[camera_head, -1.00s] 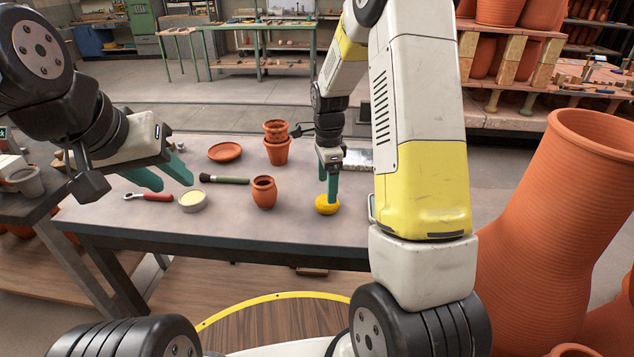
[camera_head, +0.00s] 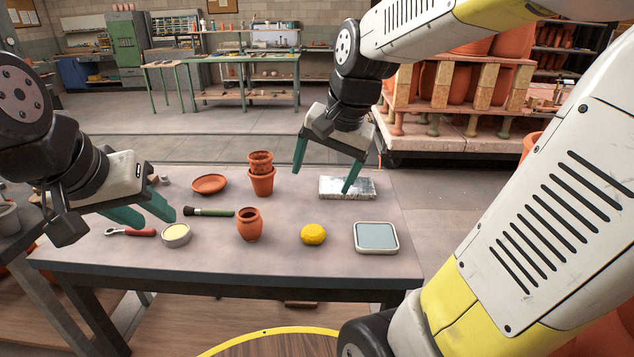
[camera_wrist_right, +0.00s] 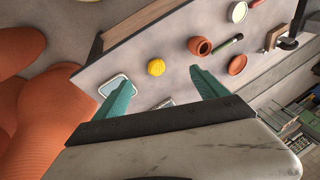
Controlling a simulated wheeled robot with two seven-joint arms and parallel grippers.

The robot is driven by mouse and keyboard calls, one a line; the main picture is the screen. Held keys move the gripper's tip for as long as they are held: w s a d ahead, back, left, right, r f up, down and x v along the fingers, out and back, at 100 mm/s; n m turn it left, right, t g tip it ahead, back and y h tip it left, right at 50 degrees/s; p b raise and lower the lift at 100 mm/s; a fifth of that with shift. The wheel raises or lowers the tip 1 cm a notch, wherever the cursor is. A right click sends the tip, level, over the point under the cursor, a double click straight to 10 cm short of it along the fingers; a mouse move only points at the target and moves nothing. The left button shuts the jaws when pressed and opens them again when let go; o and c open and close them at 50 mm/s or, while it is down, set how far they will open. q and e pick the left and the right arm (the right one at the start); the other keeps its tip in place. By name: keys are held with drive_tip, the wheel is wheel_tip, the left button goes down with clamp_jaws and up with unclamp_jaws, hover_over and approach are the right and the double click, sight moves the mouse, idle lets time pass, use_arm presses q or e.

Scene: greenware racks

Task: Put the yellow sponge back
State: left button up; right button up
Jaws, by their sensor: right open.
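The yellow sponge (camera_head: 313,234), a small rounded lump, lies on the grey table between a terracotta jar and a shallow tray with a blue-grey inside (camera_head: 390,248). My right gripper (camera_head: 321,181) is open and empty, raised above the table behind the sponge, with its teal fingers wide apart. In the right wrist view the sponge (camera_wrist_right: 156,67) shows between the spread fingers (camera_wrist_right: 161,77), apart from them. The tray (camera_wrist_right: 103,88) is near one finger there. My left gripper (camera_head: 159,221) is open and empty above the table's left side, near a small bowl.
The terracotta jar (camera_head: 249,225), small bowl (camera_head: 176,235), red-handled tool (camera_head: 131,232), green-handled brush (camera_head: 210,212), orange saucer (camera_head: 209,183), stacked pots (camera_head: 261,175) and a silvery block (camera_head: 347,188) stand on the table (camera_head: 290,264). Free tabletop surrounds the sponge.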

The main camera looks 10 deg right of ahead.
drive_tip(key=s+r+n+t, duration=0.1)
drive_tip(key=s+n+t, duration=0.1)
drive_tip(key=s+n, duration=0.4)
drive_tip(key=s+a, duration=0.1)
drive_tip(key=s, duration=0.2)
drive_tip(key=shift+r+n, duration=0.25)
drive_tip(key=shift+n, duration=0.05)
